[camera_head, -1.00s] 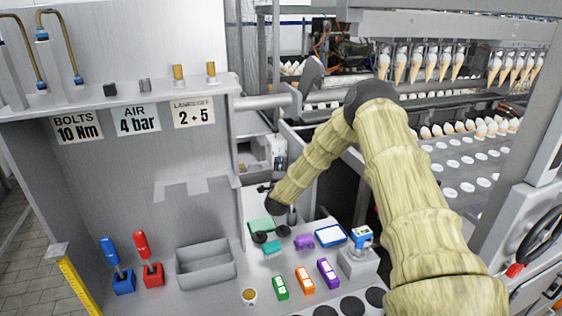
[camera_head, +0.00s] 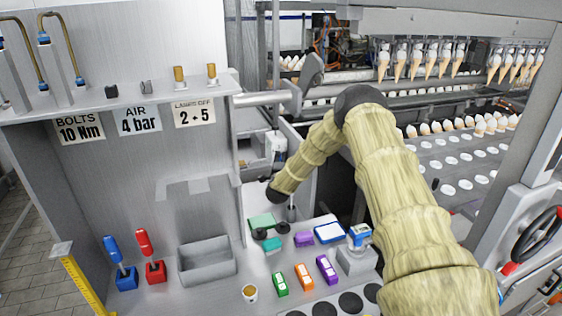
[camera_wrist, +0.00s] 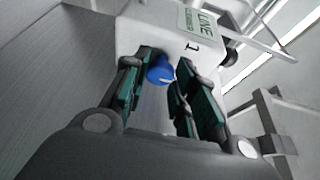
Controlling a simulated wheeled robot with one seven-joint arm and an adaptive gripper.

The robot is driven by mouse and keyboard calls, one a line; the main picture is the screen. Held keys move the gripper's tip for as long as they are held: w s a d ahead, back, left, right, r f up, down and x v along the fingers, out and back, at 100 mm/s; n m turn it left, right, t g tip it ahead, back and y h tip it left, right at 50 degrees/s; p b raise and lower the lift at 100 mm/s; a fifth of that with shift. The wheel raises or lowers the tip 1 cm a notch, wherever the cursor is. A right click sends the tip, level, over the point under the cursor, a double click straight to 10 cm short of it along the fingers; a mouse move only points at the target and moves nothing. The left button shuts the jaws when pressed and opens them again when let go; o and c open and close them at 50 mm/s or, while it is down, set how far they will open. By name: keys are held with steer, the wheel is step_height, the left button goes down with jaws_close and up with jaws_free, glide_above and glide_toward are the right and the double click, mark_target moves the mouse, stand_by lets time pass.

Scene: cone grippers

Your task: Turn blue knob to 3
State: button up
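The blue knob (camera_wrist: 158,70) shows in the wrist view on the front of a white box (camera_wrist: 150,32) with a green label and the number 1 beside the knob. A pale mark shows on the knob. In the head view my arm ends in front of the machine, below a small white box (camera_head: 277,147); the knob and fingers cannot be made out there.
A shelf (camera_head: 120,98) with labels stands at the left. The workbench below holds a grey bin (camera_head: 207,262), red and blue levers, and several coloured blocks. The ice cream cone line (camera_head: 460,130) is at the right. A wall fills the wrist view's left side.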

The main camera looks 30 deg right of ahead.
steer(key=shift+c, duration=0.9)
steer(key=shift+f, duration=0.1)
steer(key=shift+b, duration=0.5)
steer(key=m+y+b, duration=0.1)
steer(key=m+b, duration=0.2)
steer(key=b, duration=0.2)
steer(key=m+g+y+b, duration=0.1)
steer(key=m+y+b, duration=0.1)
steer(key=b, duration=0.3)
steer(key=m+y+b, duration=0.1)
steer(key=m+b, duration=0.3)
steer(key=b, duration=0.2)
steer(key=shift+d+r+g+y, duration=0.2)
steer(key=shift+r+g+y, duration=0.1)
steer(key=shift+g, duration=0.1)
steer(key=shift+m, duration=0.3)
steer(key=o, duration=1)
steer(key=shift+o, duration=0.2)
